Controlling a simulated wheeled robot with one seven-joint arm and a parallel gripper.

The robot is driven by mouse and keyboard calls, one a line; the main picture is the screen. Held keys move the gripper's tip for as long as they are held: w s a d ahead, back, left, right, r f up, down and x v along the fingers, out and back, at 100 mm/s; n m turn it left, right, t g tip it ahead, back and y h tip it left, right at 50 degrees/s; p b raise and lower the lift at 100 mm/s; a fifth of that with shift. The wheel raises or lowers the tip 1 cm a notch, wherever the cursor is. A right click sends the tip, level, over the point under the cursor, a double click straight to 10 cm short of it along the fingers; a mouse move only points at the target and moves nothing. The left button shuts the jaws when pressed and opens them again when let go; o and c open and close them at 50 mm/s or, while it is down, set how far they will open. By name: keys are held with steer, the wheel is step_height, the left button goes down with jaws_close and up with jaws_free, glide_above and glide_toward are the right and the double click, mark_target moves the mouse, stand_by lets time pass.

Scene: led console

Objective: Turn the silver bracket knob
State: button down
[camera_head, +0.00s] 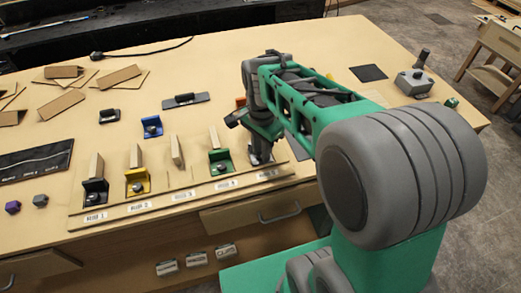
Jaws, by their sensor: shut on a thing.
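My gripper (261,155) points down at the right end of the row on the long wooden strip. It is shut at a grey piece there, which I take to be the silver bracket knob; the fingers and arm hide most of it. I cannot tell how far the knob is turned. To the left along the row stand a green bracket (221,161), a yellow bracket (137,181) and a dark bracket (95,191), each with a dark knob and a wooden upright.
A blue bracket (152,127) and a black handled plate (186,100) lie behind the row. An orange piece (241,102) is close behind my gripper. A grey box with a lever (413,84) stands at the right. Cardboard pieces (62,103) lie at the left.

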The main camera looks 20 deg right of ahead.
steer(key=m, duration=0.7)
steer(key=shift+w+r, duration=0.1)
steer(key=shift+r, duration=0.1)
steer(key=m, duration=0.3)
steer(key=shift+m+b, duration=0.3)
steer(key=shift+m, duration=1.5)
steer(key=shift+r+m, duration=0.1)
steer(key=shift+m, duration=0.4)
steer(key=c, duration=1.5)
jaws_free()
steer(key=shift+c, duration=0.2)
steer(key=shift+o, duration=0.2)
step_height(320, 180, up, 8)
steer(key=b, duration=0.1)
steer(key=shift+f, duration=0.2)
